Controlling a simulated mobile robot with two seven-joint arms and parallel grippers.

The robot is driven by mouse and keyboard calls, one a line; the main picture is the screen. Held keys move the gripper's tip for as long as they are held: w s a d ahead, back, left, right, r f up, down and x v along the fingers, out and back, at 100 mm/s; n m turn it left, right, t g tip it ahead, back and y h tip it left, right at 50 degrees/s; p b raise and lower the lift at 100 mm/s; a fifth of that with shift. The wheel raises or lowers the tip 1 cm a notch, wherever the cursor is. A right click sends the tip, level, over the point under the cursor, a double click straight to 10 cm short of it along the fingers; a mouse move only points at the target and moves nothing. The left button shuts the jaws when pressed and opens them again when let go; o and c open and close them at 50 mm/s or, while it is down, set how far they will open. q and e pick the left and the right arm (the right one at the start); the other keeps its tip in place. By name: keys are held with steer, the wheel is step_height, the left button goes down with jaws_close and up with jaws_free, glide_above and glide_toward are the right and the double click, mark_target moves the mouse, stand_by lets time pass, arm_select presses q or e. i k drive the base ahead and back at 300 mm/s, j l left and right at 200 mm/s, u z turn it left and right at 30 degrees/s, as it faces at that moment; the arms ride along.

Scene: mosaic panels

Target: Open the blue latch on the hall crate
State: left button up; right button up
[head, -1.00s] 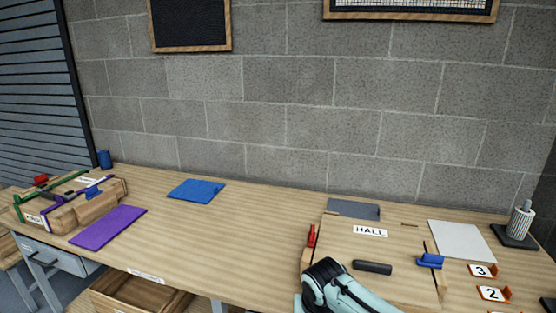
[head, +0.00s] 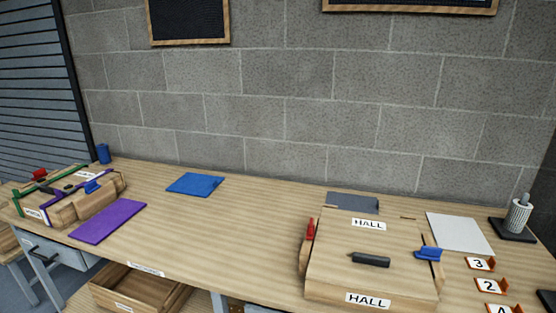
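The hall crate (head: 328,278) is a wooden box at the lower right, with its lid on. It has a HALL label on top and another on its front, and a dark handle (head: 370,260) on the lid. The blue latch (head: 428,254) is at the crate's right edge; I cannot tell whether it is open or shut. A red latch (head: 310,229) stands upright at the crate's left edge. Neither of my grippers is in view.
Numbered orange-edged tags (head: 480,264) line the bench right of the crate. Behind are a grey sheet (head: 353,203), a white sheet (head: 460,233) and a cylinder on a dark base (head: 519,215). Another latched crate (head: 85,203) is at left.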

mark_target(432, 253)
steer(key=l+z, duration=0.1)
steer(key=z, duration=0.25)
steer(key=k+l+z, duration=0.1)
steer(key=z, duration=0.25)
steer(key=l+z, duration=0.15)
steer(key=z, duration=0.2)
steer(key=i+l, duration=0.1)
steer(key=l, duration=0.45)
steer(key=i+u, duration=0.05)
